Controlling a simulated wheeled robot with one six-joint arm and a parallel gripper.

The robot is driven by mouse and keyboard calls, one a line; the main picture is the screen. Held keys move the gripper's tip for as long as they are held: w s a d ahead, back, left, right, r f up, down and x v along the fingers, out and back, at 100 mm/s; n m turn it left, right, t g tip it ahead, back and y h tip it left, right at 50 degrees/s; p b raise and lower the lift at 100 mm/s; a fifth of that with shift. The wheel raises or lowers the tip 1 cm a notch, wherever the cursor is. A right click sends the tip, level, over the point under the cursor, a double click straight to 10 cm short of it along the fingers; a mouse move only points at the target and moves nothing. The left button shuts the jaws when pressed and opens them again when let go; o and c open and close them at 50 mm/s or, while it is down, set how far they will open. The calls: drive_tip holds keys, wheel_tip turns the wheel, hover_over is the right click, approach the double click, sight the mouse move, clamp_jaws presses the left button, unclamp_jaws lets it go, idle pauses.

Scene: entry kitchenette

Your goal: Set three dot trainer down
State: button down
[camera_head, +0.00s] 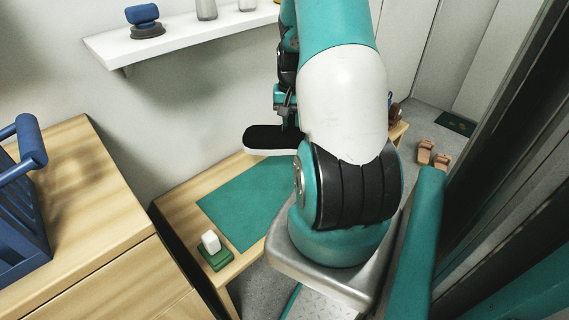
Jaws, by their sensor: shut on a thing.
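The trainer (268,140), dark on top with a pale sole edge, is held in the air over the bench. My gripper (288,121) is shut on it near its right end, and my own arm hides part of that side. No dots can be made out on it from here. Below it, a green mat (237,207) lies flat on the low wooden bench (177,207). The right part of the mat is hidden behind my arm.
A white block on a green base (215,258) sits at the bench's near left end. A wooden cabinet (85,200) with a blue rack (22,215) stands left. A wall shelf (180,40) hangs above. Tan sandals (432,155) lie on the floor at right.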

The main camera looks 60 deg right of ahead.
sight(288, 143)
drive_tip(key=f, duration=0.3)
drive_tip(key=f+b, duration=0.1)
drive_tip(key=f, duration=0.4)
drive_tip(key=shift+w+a+f+b, duration=0.35)
drive_tip(key=shift+f+b, duration=0.55)
drive_tip(key=shift+f, duration=2.05)
drive_tip(key=shift+f, duration=0.15)
drive_tip(key=c, duration=1)
unclamp_jaws()
wheel_tip(288, 143, up, 12)
drive_tip(key=p, duration=0.3)
drive_tip(key=shift+s+r, duration=0.1)
drive_tip(key=shift+r, duration=0.1)
